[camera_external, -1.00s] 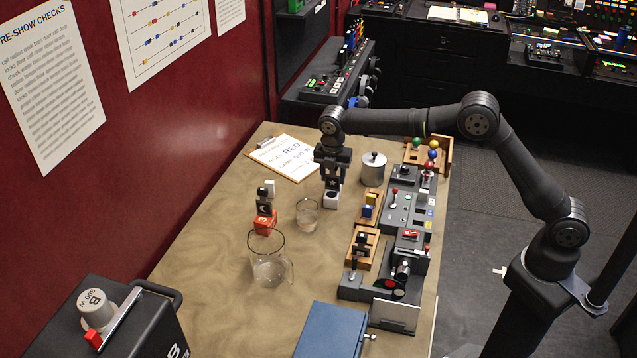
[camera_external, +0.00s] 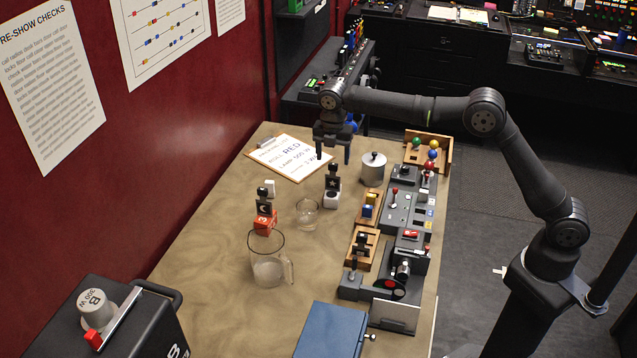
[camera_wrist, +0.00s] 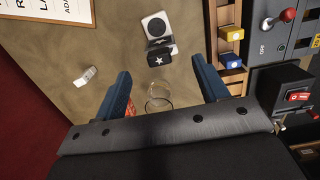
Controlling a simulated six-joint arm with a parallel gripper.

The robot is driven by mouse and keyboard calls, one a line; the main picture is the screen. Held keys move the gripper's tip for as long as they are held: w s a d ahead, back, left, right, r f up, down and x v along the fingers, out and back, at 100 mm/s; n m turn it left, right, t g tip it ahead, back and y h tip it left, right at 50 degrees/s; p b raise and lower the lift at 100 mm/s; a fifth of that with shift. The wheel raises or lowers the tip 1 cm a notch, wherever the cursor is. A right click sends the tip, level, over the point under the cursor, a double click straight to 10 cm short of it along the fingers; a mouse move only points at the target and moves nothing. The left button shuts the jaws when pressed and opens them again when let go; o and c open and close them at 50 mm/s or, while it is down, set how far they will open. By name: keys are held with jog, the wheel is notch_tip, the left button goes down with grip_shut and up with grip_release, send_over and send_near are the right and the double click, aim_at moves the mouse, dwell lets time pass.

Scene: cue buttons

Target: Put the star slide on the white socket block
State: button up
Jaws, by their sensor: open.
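The star slide (camera_external: 333,183), a black piece with a dark knob on top, stands upright on the white socket block (camera_external: 331,200). The white star on the slide (camera_wrist: 161,59) faces the camera in the wrist view, where the white block (camera_wrist: 155,26) shows just beyond it. My gripper (camera_external: 333,159) is above the slide, open and empty. In the wrist view, the blue fingers of my gripper (camera_wrist: 164,84) are spread wide, and the slide lies beyond their tips, not between them. The slide's lower edge is hard to make out.
A black slide with a moon mark (camera_external: 264,207) stands on a red block (camera_external: 266,224). A glass (camera_external: 307,214) and a glass jug (camera_external: 267,262) stand nearby. A metal pot (camera_external: 373,168), wooden trays and a control panel (camera_external: 397,208) line the right. A clipboard (camera_external: 290,157) lies behind.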

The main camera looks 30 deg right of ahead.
aim_at(333, 164)
notch_tip(333, 164, up, 4)
jog(key=shift+s+a+f, duration=0.1)
dwell(0.4)
jog(key=f, duration=1.2)
jog(key=shift+w+d+f, duration=0.15)
jog(key=shift+w+d, duration=0.15)
jog(key=shift+d, duration=0.05)
notch_tip(333, 164, up, 3)
jog(key=shift+f, duration=0.2)
jog(key=shift+r, duration=0.8)
